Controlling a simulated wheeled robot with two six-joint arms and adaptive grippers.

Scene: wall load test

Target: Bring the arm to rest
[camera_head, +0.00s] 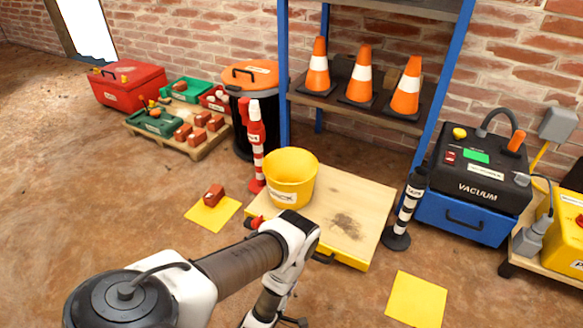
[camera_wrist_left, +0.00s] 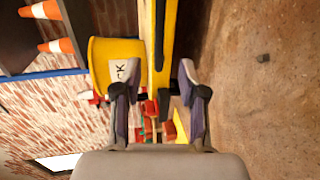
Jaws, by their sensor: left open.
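My left arm (camera_head: 230,268) comes in from the lower left of the head view and bends down at its wrist in front of a wooden platform. My left gripper shows in the left wrist view (camera_wrist_left: 159,95) with its two fingers apart and nothing between them that it grips. A yellow bucket (camera_head: 290,180) with a partly hidden label stands upright on the platform's left side. It also shows in the left wrist view (camera_wrist_left: 112,50), beyond the fingers. The platform (camera_head: 368,200) has a yellow front edge and a dark stain. My right gripper is not in view.
A red-and-white post (camera_head: 256,150) stands left of the bucket, and a black-and-white post (camera_head: 406,212) right of the platform. A brick (camera_head: 214,195) lies on a yellow floor square. Another yellow square (camera_head: 416,300) is bare. A shelf with orange cones (camera_head: 361,80) stands behind.

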